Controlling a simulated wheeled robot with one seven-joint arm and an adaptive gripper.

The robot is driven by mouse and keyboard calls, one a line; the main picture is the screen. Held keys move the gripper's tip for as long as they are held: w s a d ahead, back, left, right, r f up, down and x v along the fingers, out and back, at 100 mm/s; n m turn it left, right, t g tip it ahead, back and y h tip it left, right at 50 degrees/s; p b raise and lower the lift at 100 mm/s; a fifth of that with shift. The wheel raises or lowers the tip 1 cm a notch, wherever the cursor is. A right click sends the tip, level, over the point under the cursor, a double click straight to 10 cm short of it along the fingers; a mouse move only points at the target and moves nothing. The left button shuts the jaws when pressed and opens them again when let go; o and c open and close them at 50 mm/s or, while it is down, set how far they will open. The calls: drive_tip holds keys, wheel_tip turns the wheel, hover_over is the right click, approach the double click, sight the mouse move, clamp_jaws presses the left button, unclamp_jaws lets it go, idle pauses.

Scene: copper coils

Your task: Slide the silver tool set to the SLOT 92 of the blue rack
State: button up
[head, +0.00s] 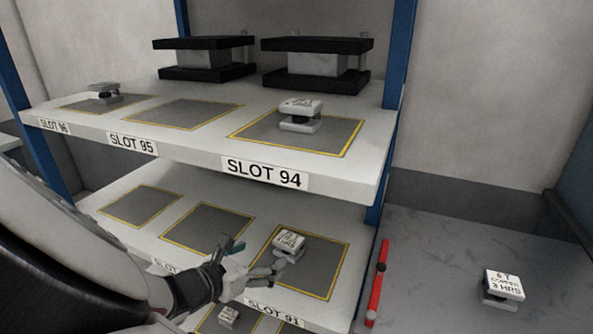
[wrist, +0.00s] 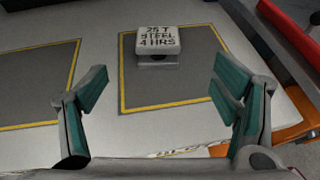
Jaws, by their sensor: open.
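A silver-white tool set (head: 289,243) stands on the grey pad of SLOT 91 (head: 325,265) on the blue rack's lower shelf. In the wrist view the tool set (wrist: 157,43) reads "25 T STEEL 4 HRS" and stands upright near the pad's far edge. The middle pad (head: 207,224), left of SLOT 91, is empty; its label (head: 165,265) is mostly hidden by my arm, so its number cannot be read. My gripper (head: 256,262) is open and empty at the front of the lower shelf. In the wrist view its fingers (wrist: 162,90) are spread nearer than the tool set, apart from it.
The upper shelf (head: 205,145) overhangs the lower one and holds similar sets at SLOT 94 (head: 300,114) and SLOT 96 (head: 105,92). Another set (head: 228,316) sits below. A red bar (head: 376,285) and a "6 T" set (head: 502,286) are at the right.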

sight(286, 242)
drive_tip(key=shift+w+a+f, duration=0.1)
drive_tip(key=shift+f, duration=0.05)
drive_tip(key=b+x, duration=0.1)
drive_tip(key=x, duration=1.2)
drive_tip(key=shift+w+b, duration=0.35)
drive_tip(key=shift+b, duration=0.05)
drive_tip(key=shift+d, duration=0.25)
